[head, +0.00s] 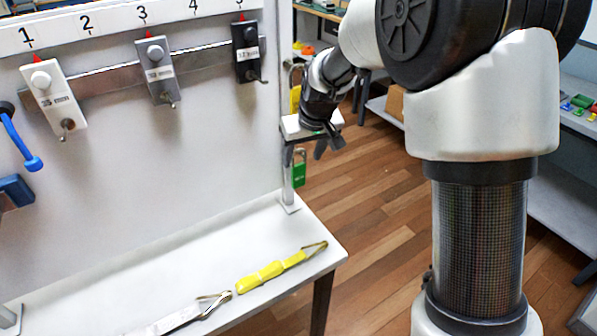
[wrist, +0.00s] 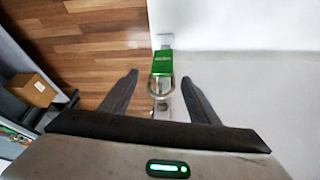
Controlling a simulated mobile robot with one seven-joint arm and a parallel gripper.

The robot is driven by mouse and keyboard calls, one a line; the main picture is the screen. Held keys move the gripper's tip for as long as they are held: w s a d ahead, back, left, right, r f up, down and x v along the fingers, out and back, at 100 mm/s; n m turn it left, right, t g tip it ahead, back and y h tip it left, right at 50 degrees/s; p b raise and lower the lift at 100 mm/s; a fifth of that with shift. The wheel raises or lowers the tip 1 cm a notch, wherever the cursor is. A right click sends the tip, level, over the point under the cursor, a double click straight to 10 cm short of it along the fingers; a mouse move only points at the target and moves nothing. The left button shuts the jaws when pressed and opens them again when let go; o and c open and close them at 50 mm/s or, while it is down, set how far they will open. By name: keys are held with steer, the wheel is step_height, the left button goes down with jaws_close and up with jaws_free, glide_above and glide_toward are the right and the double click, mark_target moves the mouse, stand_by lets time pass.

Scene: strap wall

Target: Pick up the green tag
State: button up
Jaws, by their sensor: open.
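The green tag (head: 299,168) hangs at the right end of the white panel, close to a metal post above the bench. In the wrist view the green tag (wrist: 163,62) lies straight ahead, with a metal loop at its near end. My gripper (head: 328,146) is beside and slightly above the tag in the head view. In the wrist view my gripper (wrist: 160,76) is open, with one finger on each side of the loop. The fingers look apart from the loop and tag. How the loop is hung is too small to tell.
A yellow strap (head: 270,271) and a white strap (head: 180,318) with metal hooks lie on the bench (head: 150,270). White, grey and black blocks (head: 247,52) hang on the panel's rail. A yellow tag (head: 295,99) is behind my arm. Wooden floor lies beyond the bench.

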mark_target(299, 165)
steer(key=x, duration=0.5)
steer(key=shift+a+f, duration=0.15)
steer(key=shift+a, duration=0.1)
steer(key=c, duration=1.3)
steer(key=shift+s, duration=0.1)
steer(key=shift+c, duration=0.2)
